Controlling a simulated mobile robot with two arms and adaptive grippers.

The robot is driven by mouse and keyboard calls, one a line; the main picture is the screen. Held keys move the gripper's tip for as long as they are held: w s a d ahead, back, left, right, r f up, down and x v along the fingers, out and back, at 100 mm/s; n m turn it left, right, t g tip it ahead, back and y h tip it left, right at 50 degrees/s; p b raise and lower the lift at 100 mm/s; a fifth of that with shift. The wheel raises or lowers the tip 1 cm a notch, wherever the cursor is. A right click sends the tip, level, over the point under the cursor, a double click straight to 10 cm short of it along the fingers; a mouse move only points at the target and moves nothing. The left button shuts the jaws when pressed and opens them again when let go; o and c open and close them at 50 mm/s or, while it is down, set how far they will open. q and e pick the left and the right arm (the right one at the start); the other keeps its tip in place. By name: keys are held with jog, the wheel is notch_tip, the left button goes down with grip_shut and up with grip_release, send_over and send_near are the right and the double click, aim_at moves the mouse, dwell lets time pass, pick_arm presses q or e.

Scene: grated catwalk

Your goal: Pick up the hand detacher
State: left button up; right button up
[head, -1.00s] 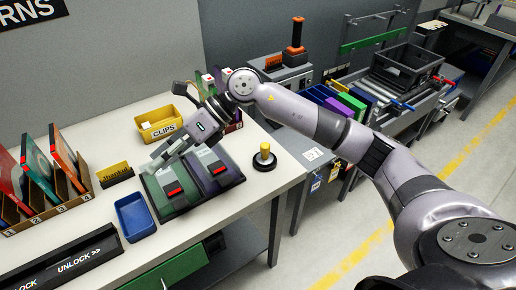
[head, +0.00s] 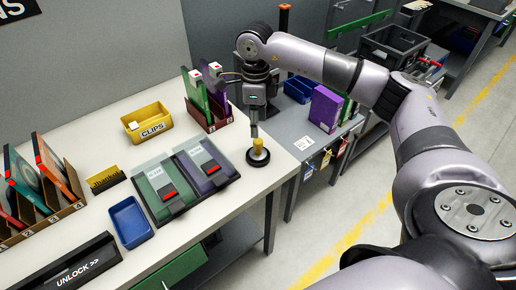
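The hand detacher, which I take to be the small yellow post on a round black base (head: 258,157), stands upright near the right edge of the white table. My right gripper (head: 254,130) points down just above its yellow top. The fingers look narrow from this side, and I cannot tell whether they are open or touching the post. My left gripper is not in view.
Left of the detacher lie a green and purple two-panel device (head: 186,180), a blue tray (head: 131,221) and a yellow clips bin (head: 147,122). A rack with upright green and purple cases (head: 209,105) stands behind. A grey bench (head: 290,125) adjoins at right.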

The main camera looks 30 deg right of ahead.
aim_at(258, 140)
notch_tip(258, 140, down, 3)
jog(key=shift+r, duration=0.2)
jog(key=f+p, duration=0.1)
jog(key=f, duration=0.1)
jog(key=f+p, duration=0.1)
jog(key=f, duration=0.1)
jog(key=shift+s+d+p, duration=0.15)
jog(key=shift+s+p, duration=0.15)
jog(key=shift+f, duration=0.6)
jog(key=shift+c, duration=0.6)
grip_shut()
jog(key=shift+w, duration=0.1)
